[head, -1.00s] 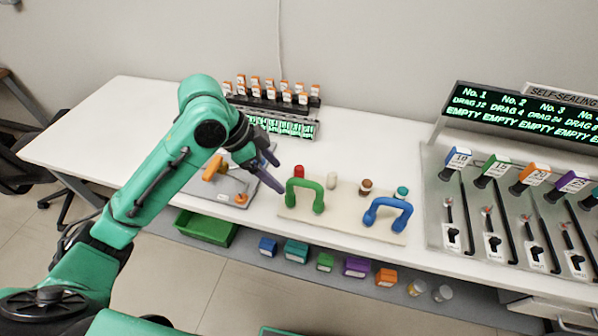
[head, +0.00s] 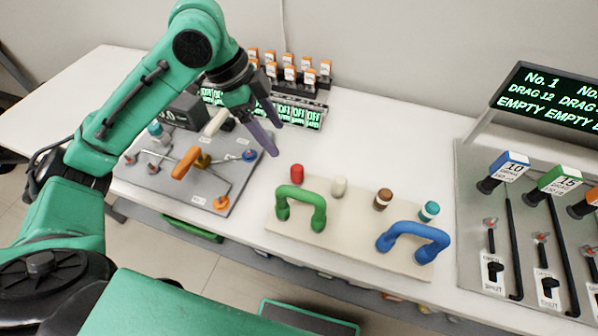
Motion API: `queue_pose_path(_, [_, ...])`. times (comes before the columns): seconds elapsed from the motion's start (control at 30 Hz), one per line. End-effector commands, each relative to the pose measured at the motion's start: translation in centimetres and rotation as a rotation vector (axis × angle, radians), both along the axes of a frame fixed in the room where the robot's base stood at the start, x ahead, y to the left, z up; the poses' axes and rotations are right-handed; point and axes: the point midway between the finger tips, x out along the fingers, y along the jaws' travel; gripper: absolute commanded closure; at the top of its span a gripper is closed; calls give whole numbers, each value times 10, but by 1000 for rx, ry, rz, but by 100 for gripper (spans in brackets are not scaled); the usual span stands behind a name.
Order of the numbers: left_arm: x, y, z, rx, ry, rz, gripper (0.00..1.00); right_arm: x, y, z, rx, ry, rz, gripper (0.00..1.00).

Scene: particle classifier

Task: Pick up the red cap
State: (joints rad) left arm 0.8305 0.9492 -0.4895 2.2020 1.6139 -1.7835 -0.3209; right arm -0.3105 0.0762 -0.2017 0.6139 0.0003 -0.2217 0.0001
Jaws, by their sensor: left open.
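The red cap (head: 297,173) is a small red cylinder standing at the far left of the cream board (head: 345,238), just behind the green handle (head: 301,205). My left gripper (head: 276,140) comes in from the left and is open and empty. In the picture its fingers are up and left of the red cap, apart from it. My right gripper is not in view.
A white cap (head: 339,187), brown cap (head: 383,199) and teal cap (head: 429,211) stand along the board. A blue handle (head: 412,240) is at its right. A grey plate (head: 176,183) with an orange handle (head: 186,163) lies left. A dispenser panel (head: 520,250) stands right.

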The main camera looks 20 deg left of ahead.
Motion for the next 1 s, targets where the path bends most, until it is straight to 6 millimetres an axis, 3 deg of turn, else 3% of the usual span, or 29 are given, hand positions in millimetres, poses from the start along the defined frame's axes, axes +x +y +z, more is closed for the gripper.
queue_pose_path(0.2, [3, -22, -52, -1, 5, -2, 23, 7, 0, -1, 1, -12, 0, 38])
queue_pose_path(0.6, [6, -46, -111, -1, 3, -1, 23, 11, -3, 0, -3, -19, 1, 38])
queue_pose_path(0.83, [7, -47, -116, 0, -1, -1, 23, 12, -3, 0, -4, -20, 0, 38])
queue_pose_path(0.87, [7, -47, -116, -1, -1, -1, 27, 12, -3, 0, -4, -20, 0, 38])
queue_pose_path(1.0, [7, -47, -116, 0, -1, -1, 80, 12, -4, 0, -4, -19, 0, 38])
